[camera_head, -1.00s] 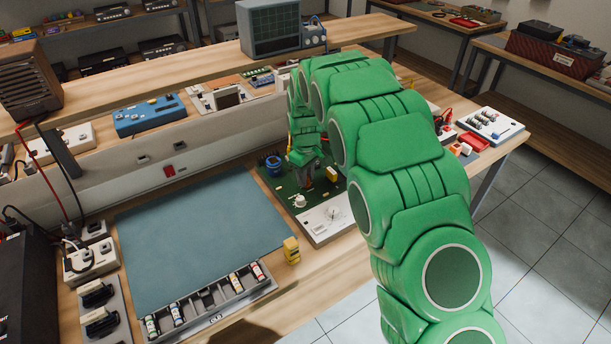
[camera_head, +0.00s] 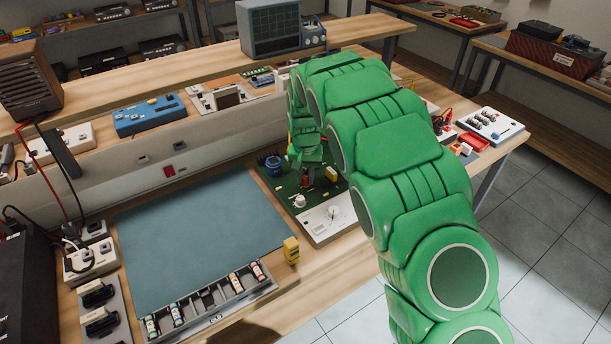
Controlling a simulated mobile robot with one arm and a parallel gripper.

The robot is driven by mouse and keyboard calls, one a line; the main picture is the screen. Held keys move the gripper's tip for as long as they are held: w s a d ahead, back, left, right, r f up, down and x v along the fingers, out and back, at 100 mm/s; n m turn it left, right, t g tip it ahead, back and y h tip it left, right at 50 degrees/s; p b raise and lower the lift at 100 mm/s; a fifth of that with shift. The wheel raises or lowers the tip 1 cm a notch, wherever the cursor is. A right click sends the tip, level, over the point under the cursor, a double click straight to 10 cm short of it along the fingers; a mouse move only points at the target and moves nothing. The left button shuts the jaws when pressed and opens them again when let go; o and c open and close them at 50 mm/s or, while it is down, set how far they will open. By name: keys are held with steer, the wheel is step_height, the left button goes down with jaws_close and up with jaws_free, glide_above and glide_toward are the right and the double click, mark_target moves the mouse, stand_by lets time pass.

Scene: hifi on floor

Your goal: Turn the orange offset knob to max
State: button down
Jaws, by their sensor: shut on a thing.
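A green circuit board (camera_head: 285,188) lies on the bench to the right of the blue mat. The orange offset knob (camera_head: 307,181) stands on the board and is small and mostly hidden by my gripper. My gripper (camera_head: 306,172) points down over it and is shut on the knob. My green arm comes in from the lower right and covers the area right of the board. The knob's pointer and any max mark cannot be made out.
Near the knob stand a blue round part (camera_head: 273,165), a yellow block (camera_head: 331,173) and a white knob (camera_head: 300,201). A white panel with a dial (camera_head: 332,213) adjoins the board's front. The blue mat (camera_head: 205,235) is clear.

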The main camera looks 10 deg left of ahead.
mark_target(305, 177)
steer(key=m, duration=0.3)
steer(key=shift+m, duration=2.2)
steer(key=c, duration=0.9)
jaws_free()
step_height(305, 177, up, 7)
steer(key=shift+f, duration=0.1)
steer(key=shift+r, duration=0.45)
